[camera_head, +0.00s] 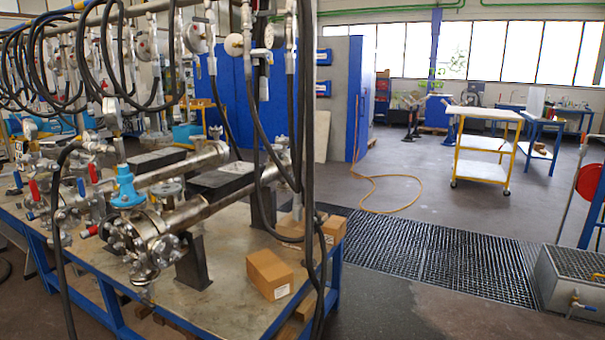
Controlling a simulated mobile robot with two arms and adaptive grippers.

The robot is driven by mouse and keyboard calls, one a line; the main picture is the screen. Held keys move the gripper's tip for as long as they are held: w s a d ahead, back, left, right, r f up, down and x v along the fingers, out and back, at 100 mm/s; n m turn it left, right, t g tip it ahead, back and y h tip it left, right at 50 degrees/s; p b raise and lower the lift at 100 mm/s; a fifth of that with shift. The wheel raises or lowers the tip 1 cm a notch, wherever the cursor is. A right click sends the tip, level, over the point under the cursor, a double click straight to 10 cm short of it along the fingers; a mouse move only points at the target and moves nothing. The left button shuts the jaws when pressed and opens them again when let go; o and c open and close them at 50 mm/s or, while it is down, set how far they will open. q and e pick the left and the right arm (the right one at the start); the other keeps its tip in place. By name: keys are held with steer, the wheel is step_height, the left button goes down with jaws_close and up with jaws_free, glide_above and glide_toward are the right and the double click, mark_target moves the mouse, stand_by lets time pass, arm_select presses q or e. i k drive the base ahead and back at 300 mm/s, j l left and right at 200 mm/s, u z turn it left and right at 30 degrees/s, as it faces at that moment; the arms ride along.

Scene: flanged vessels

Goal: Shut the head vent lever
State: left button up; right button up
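Steel flanged vessels (205,208) lie horizontally on black supports on a blue-framed workbench (225,270) at the left. A bolted flange head (140,238) faces the near left, with a bright blue fitting (125,188) above it. Several small valve levers show near the heads: a red lever (93,172), another red lever (34,190), a blue lever (81,187) and a red lever low by the near flange (89,232). I cannot tell which one is the head vent lever, or its position. Neither of my grippers is in view.
Black hoses (309,170) hang in front of the bench. Cardboard boxes (268,272) sit on its right end. A floor grating (425,255) and a metal box (575,280) lie to the right. A yellow-framed cart (482,171) stands farther back. Open floor lies between.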

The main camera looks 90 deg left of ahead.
mark_target(79, 180)
steer(key=u, duration=0.5)
steer(key=l+u, duration=0.1)
steer(key=u, duration=0.4)
steer(key=k+u, duration=0.1)
steer(key=u, duration=1.35)
steer(key=k+u, duration=0.1)
steer(key=u, duration=0.9)
steer(key=j+u, duration=0.1)
steer(key=u, duration=0.4)
steer(key=k+j, duration=0.1)
steer(key=j, duration=0.5)
steer(key=j+z, duration=0.25)
steer(key=j, duration=0.45)
steer(key=j+z, duration=0.2)
steer(key=j, duration=0.5)
steer(key=k+j+z, duration=0.1)
steer(key=j+z, duration=0.15)
steer(key=j, duration=0.45)
steer(key=i+j+z, duration=0.35)
steer(key=i+j, duration=0.15)
steer(key=j, duration=0.15)
steer(key=i+j+z, duration=0.3)
steer(key=i+j, duration=0.15)
steer(key=j, duration=0.3)
steer(key=i+j+z, duration=0.15)
steer(key=j, duration=0.25)
steer(key=i+j+z, duration=0.2)
steer(key=j, duration=0.25)
